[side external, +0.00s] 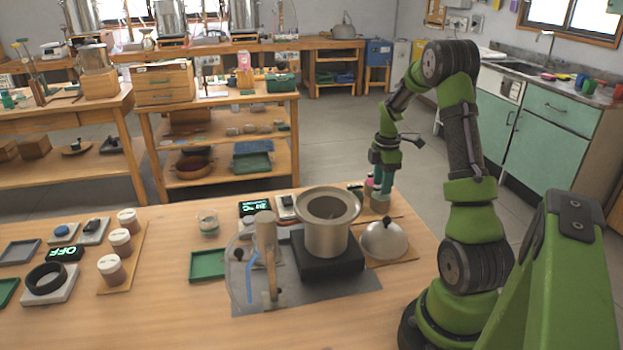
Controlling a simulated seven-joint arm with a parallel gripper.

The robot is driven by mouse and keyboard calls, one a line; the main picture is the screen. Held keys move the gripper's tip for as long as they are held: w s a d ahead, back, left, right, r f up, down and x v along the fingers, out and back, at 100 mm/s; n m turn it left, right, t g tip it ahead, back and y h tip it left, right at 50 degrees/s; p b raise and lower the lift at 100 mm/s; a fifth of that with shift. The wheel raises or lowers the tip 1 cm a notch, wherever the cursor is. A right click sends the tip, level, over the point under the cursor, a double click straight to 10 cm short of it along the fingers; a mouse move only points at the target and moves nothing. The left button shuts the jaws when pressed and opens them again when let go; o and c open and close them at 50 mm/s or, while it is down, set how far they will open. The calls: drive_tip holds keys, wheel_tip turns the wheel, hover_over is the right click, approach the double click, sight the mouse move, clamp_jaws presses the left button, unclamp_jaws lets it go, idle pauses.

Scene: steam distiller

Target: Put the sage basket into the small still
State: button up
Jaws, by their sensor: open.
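The small still (325,236) is a metal pot with a wide rim. It stands open on a black hotplate (328,262) at the middle of the table. Its domed lid (385,240) lies on a wooden board at its right. My gripper (383,182) is open and points down behind and to the right of the pot. A small brown container (380,203) is just below it, with pink and teal parts close by. Whether the fingers touch anything there is too small to tell. I cannot make out for sure which thing is the sage basket.
A wooden upright (266,250) stands left of the pot. A green tray (208,264), a small glass jar (208,224) and a lit display (254,208) are further left. Several lidded jars (120,242) line a board at far left. The front of the table is clear.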

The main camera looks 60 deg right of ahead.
drive_tip(key=shift+f, duration=1.3)
clamp_jaws()
wheel_tip(320, 180, up, 9)
drive_tip(key=shift+f, duration=0.1)
drive_tip(key=w+a+r+n, duration=0.1)
drive_tip(key=w+a+r, duration=0.3)
drive_tip(key=a, duration=0.4)
drive_tip(key=w+a+r+n, duration=0.25)
drive_tip(key=a+r, duration=0.25)
drive_tip(key=a, duration=0.3)
drive_tip(key=s+a+r+m, duration=0.2)
drive_tip(key=a, duration=0.7)
drive_tip(key=shift+m, duration=0.75)
drive_tip(key=f, duration=1)
drive_tip(key=shift+s+a+f, duration=0.1)
drive_tip(key=shift+s, duration=0.25)
